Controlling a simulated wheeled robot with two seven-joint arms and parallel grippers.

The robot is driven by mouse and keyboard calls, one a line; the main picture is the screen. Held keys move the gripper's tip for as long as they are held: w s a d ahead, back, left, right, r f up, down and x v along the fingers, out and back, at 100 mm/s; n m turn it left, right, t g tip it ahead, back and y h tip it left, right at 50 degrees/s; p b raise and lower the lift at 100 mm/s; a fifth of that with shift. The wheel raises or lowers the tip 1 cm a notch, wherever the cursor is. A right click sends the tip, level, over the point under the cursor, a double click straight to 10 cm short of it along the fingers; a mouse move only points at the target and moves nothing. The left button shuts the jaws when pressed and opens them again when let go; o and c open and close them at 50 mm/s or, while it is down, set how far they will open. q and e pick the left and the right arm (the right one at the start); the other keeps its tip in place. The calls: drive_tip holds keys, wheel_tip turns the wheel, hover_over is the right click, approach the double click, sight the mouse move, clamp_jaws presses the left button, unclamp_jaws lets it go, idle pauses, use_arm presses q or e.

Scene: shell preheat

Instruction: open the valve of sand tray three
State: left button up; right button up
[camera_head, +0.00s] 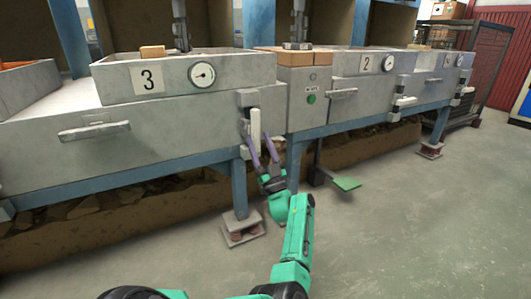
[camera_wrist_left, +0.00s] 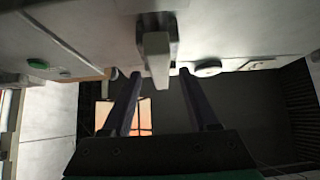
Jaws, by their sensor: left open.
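Sand tray three (camera_head: 240,72) is a grey metal tray with a "3" label (camera_head: 147,80) and a round gauge (camera_head: 202,74) on its front. Its valve has a pale upright lever handle (camera_head: 255,125) at the tray's right end, under a grey mount (camera_head: 247,98). My left gripper (camera_head: 257,137) is open, with its purple fingers pointing up on either side of the handle. In the left wrist view, the handle (camera_wrist_left: 156,55) stands between the open fingertips (camera_wrist_left: 160,74); I cannot tell whether either finger touches it. My right gripper is in neither view.
A grey control box (camera_head: 311,105) with a green button stands just right of the valve. Tray two (camera_head: 345,64) and its valve (camera_head: 402,100) are farther right. The floor at right is clear.

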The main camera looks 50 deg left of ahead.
use_arm(q)
drive_tip(key=p+v, duration=0.1)
drive_tip(key=v, duration=0.6)
drive_tip(key=shift+d+f, duration=0.2)
